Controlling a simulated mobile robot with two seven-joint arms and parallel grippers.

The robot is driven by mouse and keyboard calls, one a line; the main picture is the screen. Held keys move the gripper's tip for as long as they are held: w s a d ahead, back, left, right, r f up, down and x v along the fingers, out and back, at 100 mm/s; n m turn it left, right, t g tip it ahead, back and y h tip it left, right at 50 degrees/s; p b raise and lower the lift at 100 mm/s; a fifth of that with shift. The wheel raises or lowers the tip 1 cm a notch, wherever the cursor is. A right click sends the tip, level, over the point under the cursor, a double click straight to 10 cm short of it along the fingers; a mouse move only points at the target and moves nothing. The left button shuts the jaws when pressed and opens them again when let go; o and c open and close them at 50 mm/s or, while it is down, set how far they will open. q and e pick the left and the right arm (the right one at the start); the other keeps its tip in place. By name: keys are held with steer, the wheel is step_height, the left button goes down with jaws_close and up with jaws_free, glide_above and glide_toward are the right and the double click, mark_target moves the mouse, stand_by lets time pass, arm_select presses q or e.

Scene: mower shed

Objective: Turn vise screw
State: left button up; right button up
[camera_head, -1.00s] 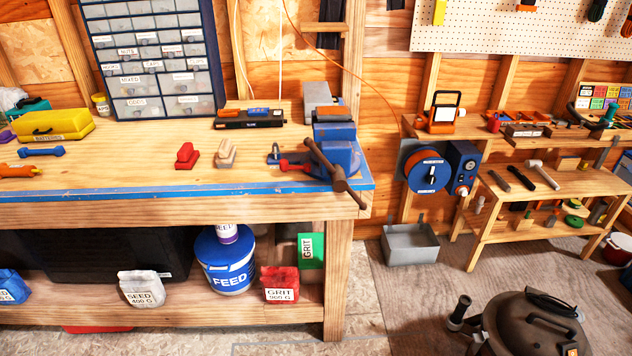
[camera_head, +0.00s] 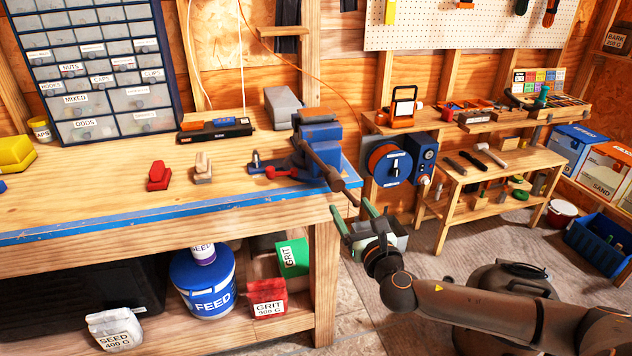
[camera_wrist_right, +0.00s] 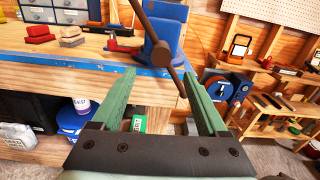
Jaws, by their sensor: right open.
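The blue vise (camera_head: 318,137) is mounted at the right front corner of the wooden workbench. Its brown screw and handle bar (camera_head: 331,176) stick out past the bench's front edge, with the bar slanting down to the right. In the right wrist view the vise (camera_wrist_right: 163,32) is near the top centre, and the handle bar (camera_wrist_right: 163,47) runs down toward the right finger. My right gripper (camera_head: 351,210) is open and empty, just below and in front of the bar. Its green fingers point at the bench. My left gripper is not in view.
The workbench's blue front edge (camera_head: 180,207) lies just beyond the gripper. Red (camera_head: 158,176) and tan (camera_head: 203,168) blocks lie left of the vise. A low side bench (camera_head: 490,165) stands at right. A dark shop vacuum (camera_head: 510,290) stands on the floor near my right arm.

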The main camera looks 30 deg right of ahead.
mark_target(338, 186)
steer(key=x, duration=1.2)
steer(key=shift+w+d, duration=0.1)
steer(key=shift+w, duration=0.05)
jaws_close()
stand_by(0.3)
